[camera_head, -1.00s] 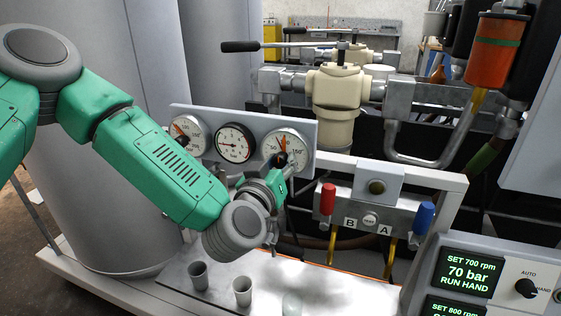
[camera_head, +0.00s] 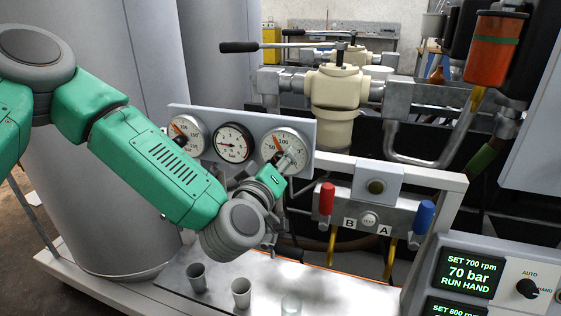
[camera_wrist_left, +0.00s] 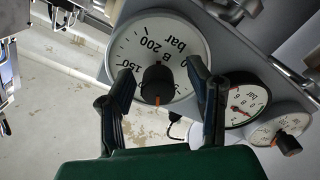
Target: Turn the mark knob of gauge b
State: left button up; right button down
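Gauge b (camera_wrist_left: 150,35) fills the upper middle of the left wrist view, its white dial printed "B 200 bar". Its black mark knob (camera_wrist_left: 157,85) with an orange mark stands at the dial's lower centre. My left gripper (camera_wrist_left: 158,74) is open, with one dark finger on each side of the knob and visible gaps between. In the head view, gauge b is the rightmost dial (camera_head: 296,145) on the grey panel, and my left gripper (camera_head: 280,168) is in front of its lower part, largely hiding the knob. My right gripper is not in view.
Two more gauges (camera_head: 187,135) (camera_head: 234,142) sit left on the same panel. A red-handled (camera_head: 326,198) and a blue-handled valve (camera_head: 424,215) stand to the right. Grey cups (camera_head: 196,277) (camera_head: 241,292) stand on the metal tray below. A control box (camera_head: 475,270) is at lower right.

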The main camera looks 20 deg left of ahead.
pick_arm(q)
jog(key=shift+s, duration=0.1)
jog(key=s, duration=1.1)
jog(key=shift+s+a, duration=0.2)
jog(key=shift+s, duration=0.1)
jog(key=shift+f, duration=0.1)
